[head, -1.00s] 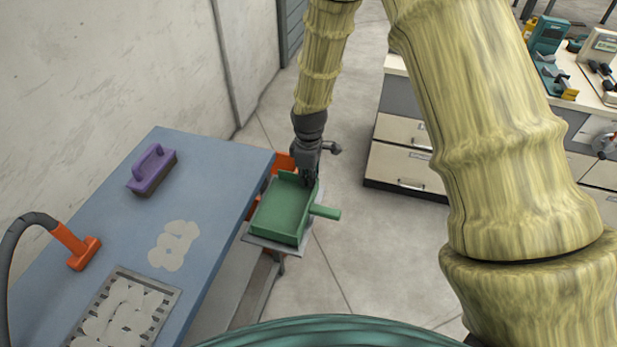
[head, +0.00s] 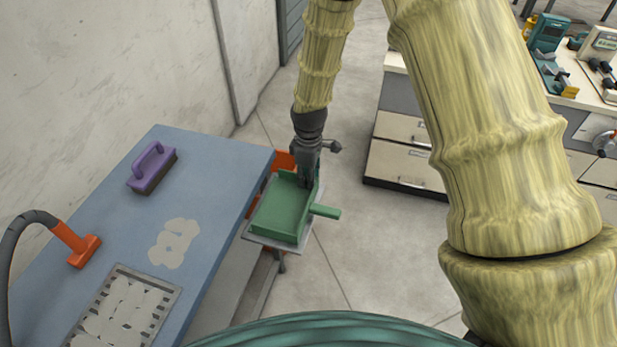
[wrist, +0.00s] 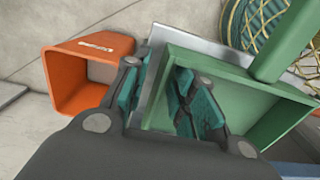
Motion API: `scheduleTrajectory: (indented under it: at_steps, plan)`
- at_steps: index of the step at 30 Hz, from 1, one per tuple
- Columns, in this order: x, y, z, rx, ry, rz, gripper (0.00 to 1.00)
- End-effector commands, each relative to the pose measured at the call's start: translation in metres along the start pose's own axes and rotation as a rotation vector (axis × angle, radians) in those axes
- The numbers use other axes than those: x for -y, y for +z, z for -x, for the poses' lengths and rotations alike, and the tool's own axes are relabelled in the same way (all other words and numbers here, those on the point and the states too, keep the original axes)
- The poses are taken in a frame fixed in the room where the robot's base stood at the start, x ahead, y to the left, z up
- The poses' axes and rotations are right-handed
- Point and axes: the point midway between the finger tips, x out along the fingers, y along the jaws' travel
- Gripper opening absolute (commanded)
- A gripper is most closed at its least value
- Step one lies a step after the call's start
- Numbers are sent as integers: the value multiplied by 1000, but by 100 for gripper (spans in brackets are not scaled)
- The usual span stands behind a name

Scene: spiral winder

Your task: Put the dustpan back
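The green dustpan (head: 282,212) lies flat on a small grey metal shelf (head: 262,241) at the right end of the blue table, its handle (head: 325,211) pointing right. My gripper (head: 306,182) is at the dustpan's far edge. In the wrist view, the dustpan (wrist: 262,100) shows with its handle up at the top right. There my gripper (wrist: 160,98) is open, with one finger outside the dustpan's side wall and the other inside the pan. Gaps show between the fingers and the wall. The fingers hide part of the rim.
The blue table (head: 215,165) carries a purple brush (head: 152,169), an orange hose nozzle (head: 77,247) and a grate (head: 125,307). An orange bin (wrist: 85,75) stands beside the shelf. Drawer cabinets (head: 405,150) stand at the right. Floor between is clear.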

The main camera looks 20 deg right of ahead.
Motion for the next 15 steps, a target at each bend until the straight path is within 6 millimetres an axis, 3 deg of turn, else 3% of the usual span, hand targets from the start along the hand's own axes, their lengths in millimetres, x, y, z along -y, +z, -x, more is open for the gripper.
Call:
scheduleTrajectory:
  at_steps: [15]
  plan:
    - [-1, -1, 64, -3, 3, 0, 27]
